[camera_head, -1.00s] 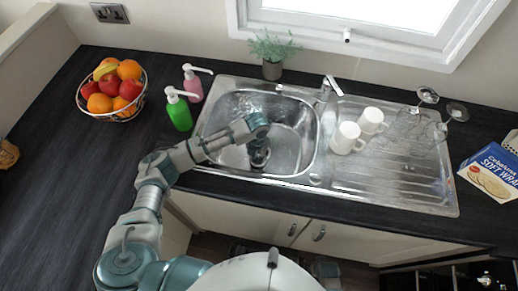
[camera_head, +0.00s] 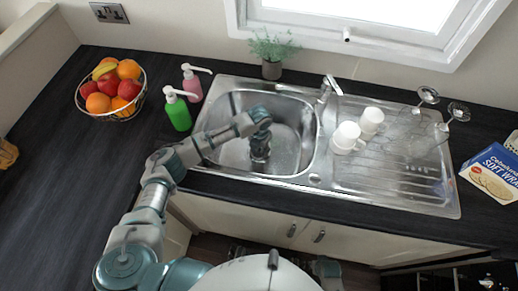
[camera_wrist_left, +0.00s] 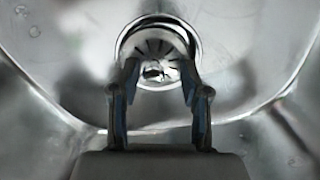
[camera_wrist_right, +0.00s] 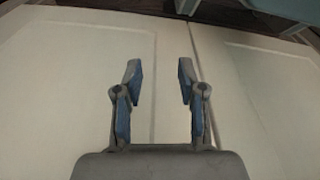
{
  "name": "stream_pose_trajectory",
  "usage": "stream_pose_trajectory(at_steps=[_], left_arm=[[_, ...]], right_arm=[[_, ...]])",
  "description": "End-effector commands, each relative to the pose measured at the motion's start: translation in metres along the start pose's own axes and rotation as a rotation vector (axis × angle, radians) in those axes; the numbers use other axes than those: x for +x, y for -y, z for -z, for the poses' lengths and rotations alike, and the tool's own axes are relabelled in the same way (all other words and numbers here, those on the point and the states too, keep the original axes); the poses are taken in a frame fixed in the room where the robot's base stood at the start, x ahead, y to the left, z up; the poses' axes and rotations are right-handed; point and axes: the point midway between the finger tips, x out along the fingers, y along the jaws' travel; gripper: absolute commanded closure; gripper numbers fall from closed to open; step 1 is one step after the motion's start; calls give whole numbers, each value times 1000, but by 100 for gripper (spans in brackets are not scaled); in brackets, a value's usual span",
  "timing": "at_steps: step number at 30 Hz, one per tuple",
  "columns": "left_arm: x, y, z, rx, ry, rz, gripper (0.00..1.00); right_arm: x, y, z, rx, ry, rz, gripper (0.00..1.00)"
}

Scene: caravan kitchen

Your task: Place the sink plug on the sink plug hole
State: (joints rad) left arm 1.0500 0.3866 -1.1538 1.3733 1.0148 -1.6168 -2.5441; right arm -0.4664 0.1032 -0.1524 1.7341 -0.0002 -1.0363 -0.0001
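The sink plug hole (camera_wrist_left: 158,45) shows in the left wrist view as a round metal ring with dark slots, at the bottom of the steel sink (camera_head: 228,112). My left gripper (camera_head: 260,153) points down inside the sink. In its wrist view the left fingers (camera_wrist_left: 160,72) are apart, and their tips overlap the near part of the hole. A small shiny patch shows between the tips; I cannot tell whether it is the sink plug or part of the drain. My right gripper (camera_wrist_right: 158,75) is open and empty in front of pale cupboard doors (camera_wrist_right: 85,75).
A tap (camera_head: 326,92) stands at the sink's right rear. Green (camera_head: 179,115) and pink (camera_head: 192,83) pump bottles stand left of the sink, near a fruit bowl (camera_head: 112,90).

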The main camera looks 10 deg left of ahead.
Motion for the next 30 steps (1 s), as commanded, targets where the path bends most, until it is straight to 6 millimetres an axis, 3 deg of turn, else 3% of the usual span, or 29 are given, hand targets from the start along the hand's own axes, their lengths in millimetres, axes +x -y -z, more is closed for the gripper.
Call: stream_pose_trajectory(at_steps=[7,15,21,30], left_arm=[[-14,-1,0,-1,1,1,54],[-74,-1,-1,-1,5,0,54],[-109,-1,0,0,2,0,54],[-122,0,0,-1,0,1,54]], right_arm=[[-1,0,1,0,-9,-1,60],[19,0,-17,-3,9,0,60],[27,1,-23,-4,11,0,60],[32,1,-25,-5,14,0,60]])
